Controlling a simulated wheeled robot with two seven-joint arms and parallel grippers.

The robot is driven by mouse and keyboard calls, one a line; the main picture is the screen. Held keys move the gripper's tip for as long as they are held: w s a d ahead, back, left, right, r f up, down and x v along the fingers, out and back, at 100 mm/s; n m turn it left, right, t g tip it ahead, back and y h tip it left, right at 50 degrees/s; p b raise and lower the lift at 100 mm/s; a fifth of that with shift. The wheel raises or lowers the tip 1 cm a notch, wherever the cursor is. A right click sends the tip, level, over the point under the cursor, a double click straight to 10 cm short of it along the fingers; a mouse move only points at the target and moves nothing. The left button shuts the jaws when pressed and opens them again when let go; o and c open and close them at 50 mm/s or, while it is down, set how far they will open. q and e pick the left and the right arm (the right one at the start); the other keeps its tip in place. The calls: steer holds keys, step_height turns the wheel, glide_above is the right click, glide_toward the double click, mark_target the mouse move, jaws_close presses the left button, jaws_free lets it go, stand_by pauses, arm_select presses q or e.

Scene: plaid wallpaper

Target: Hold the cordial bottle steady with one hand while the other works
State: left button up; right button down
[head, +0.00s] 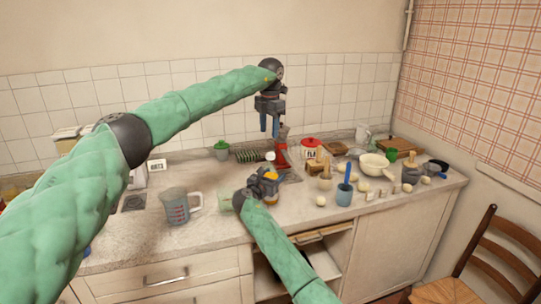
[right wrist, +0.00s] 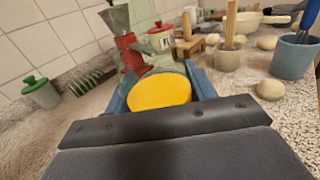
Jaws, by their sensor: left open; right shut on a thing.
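My right gripper (head: 268,180) is low over the front middle of the counter. My left gripper (head: 269,124) is open and empty, fingers pointing down, higher up and close to the tiled wall in the picture.
A measuring jug (head: 176,208) stands to the left. A blue cup (head: 344,195), a cream bowl (head: 374,164) and several pale balls crowd the right. A chair (head: 485,260) is at far right.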

mark_target(270, 154)
arm_select(q)
steer(key=m, duration=0.7)
steer(key=shift+a+f, duration=0.1)
steer(key=shift+f, duration=0.2)
steer(key=m, duration=0.6)
steer(key=shift+s+f+m, duration=0.1)
steer(key=shift+f+m, duration=0.15)
steer(key=shift+m, duration=0.05)
steer(key=m, duration=0.6)
steer(key=shift+d+m, duration=0.25)
steer(key=shift+m, duration=0.15)
steer(key=m, duration=0.6)
steer(key=shift+m, duration=0.3)
steer(key=shift+f, duration=4.05)
